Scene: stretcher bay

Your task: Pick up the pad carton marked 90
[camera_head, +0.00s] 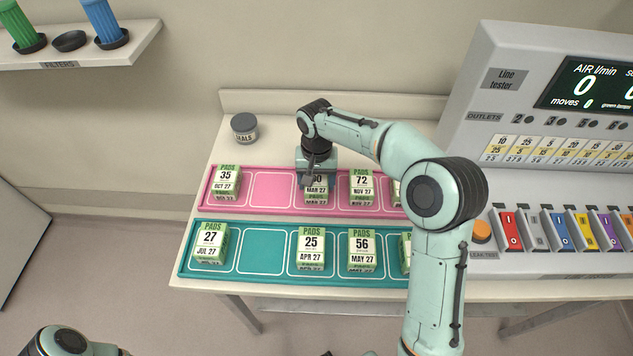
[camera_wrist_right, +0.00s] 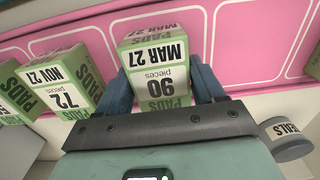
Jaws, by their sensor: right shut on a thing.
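The pad carton marked 90 (camera_wrist_right: 160,80) is green and white and reads MAR 27. It fills the space between the fingers of my right gripper (camera_wrist_right: 168,95) in the right wrist view, and the gripper is shut on it. In the head view the carton (camera_head: 317,190) is at the pink tray (camera_head: 270,190), partly hidden by my right gripper (camera_head: 316,178) above it. I cannot tell whether it touches the tray. My left gripper is not in view; only a bit of my left arm shows at the bottom left.
Cartons 35 (camera_head: 223,185) and 72 (camera_head: 361,188) stand in the pink tray. The teal tray (camera_head: 262,274) in front holds cartons 27 (camera_head: 209,243), 25 (camera_head: 311,247) and 56 (camera_head: 362,248). A grey tin (camera_head: 244,127) stands behind. The line tester (camera_head: 505,80) is at right.

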